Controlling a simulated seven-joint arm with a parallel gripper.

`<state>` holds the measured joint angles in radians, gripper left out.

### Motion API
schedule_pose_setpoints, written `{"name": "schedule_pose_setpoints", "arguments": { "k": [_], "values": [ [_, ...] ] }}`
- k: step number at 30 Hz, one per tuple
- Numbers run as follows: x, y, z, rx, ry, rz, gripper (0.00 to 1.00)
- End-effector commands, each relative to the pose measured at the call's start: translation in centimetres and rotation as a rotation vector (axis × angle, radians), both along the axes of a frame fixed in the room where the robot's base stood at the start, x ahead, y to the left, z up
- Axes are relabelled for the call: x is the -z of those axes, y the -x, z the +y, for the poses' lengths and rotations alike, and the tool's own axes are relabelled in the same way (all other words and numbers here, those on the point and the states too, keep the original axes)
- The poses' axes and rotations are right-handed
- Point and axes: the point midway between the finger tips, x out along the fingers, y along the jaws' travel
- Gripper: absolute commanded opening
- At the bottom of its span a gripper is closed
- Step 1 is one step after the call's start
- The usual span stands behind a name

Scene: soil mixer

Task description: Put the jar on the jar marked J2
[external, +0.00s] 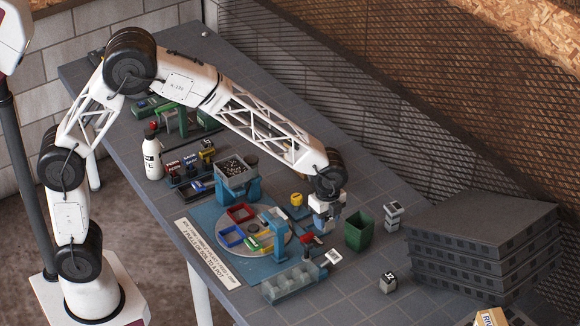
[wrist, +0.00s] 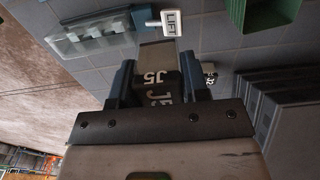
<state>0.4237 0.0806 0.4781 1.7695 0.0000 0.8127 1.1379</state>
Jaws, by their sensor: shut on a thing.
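My gripper (external: 325,219) is shut on a dark jar and holds it above the table, left of the green bin. In the wrist view the jar (wrist: 157,90) sits between the two fingers (wrist: 157,80) and shows a white J5 mark. A small dark jar (external: 388,281) with a white marked top stands alone on the table, lower right of my gripper. Its mark looks like J2 but is small. It also shows in the wrist view (wrist: 209,70), partly behind the right finger. The held jar is hard to make out in the external view.
A green bin (external: 359,230) stands right of my gripper. Small grey and white pieces (external: 393,215) stand beyond it. A tall stack of grey panels (external: 480,245) is at the right. A LIFT sign (wrist: 172,22) and a clear rack (external: 290,282) are at the left.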

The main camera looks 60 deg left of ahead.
Motion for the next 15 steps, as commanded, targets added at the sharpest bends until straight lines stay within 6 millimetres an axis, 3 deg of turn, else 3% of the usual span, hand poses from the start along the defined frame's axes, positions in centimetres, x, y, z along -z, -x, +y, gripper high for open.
{"name": "schedule_pose_setpoints", "arguments": {
  "k": [6,15],
  "values": [
    [0.1,1.6,-5.3,0.009,-0.001,0.001,0.18],
    [0.0,3.6,-10.3,0.012,0.000,0.001,0.18]
  ]
}}
